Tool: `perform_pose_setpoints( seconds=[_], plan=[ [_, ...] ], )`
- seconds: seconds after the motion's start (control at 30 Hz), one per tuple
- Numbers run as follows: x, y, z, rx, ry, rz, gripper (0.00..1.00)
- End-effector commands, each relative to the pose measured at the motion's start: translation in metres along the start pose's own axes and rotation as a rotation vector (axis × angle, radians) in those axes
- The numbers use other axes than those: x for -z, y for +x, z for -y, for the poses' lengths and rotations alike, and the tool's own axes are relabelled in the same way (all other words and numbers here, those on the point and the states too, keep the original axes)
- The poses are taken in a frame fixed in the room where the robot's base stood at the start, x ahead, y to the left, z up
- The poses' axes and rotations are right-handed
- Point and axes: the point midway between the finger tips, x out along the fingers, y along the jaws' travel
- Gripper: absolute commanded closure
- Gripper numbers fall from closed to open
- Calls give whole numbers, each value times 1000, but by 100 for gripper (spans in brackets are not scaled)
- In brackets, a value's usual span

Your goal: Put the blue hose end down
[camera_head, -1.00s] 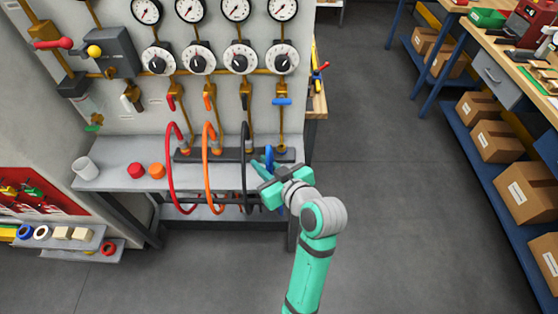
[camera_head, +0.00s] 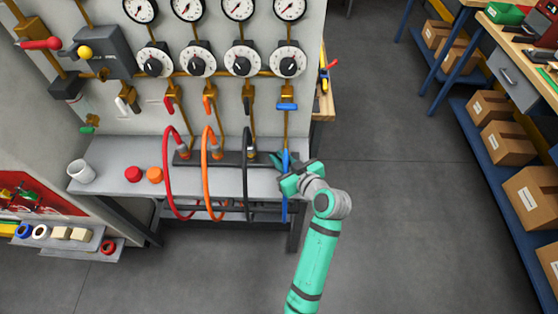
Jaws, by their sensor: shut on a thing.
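The blue hose (camera_head: 284,208) shows as a narrow strip at the right end of the grey bench, rising above my gripper and hanging below it past the bench's front edge. My gripper (camera_head: 281,172) is shut on the blue hose in front of the manifold's right end. Its fingers and the hand hide the middle of the hose, and I cannot tell exactly where its end is. The blue valve handle (camera_head: 287,106) sits on the pipe above.
Black (camera_head: 246,190), orange (camera_head: 205,180) and red (camera_head: 168,170) hoses loop from the manifold to the left. Red (camera_head: 133,174) and orange (camera_head: 155,175) caps and a white cup (camera_head: 82,171) stand on the bench (camera_head: 115,155). Open floor lies to the right.

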Motion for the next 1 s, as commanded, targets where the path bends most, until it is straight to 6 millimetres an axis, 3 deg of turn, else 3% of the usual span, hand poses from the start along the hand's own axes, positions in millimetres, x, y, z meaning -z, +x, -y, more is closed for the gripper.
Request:
perform_pose_setpoints(
  seconds=[0.1, 0.2, 0.93, 0.97, 1.0],
  plan=[
    [-18, 7, 0, 1, 5, 2, 100],
    [-24, 9, 0, -1, 2, 0, 100],
    [-35, 13, -1, -2, 1, 0, 100],
    [-35, 13, -1, -2, 1, 0, 81],
    [-35, 13, -1, -2, 1, 0, 78]
  ],
)
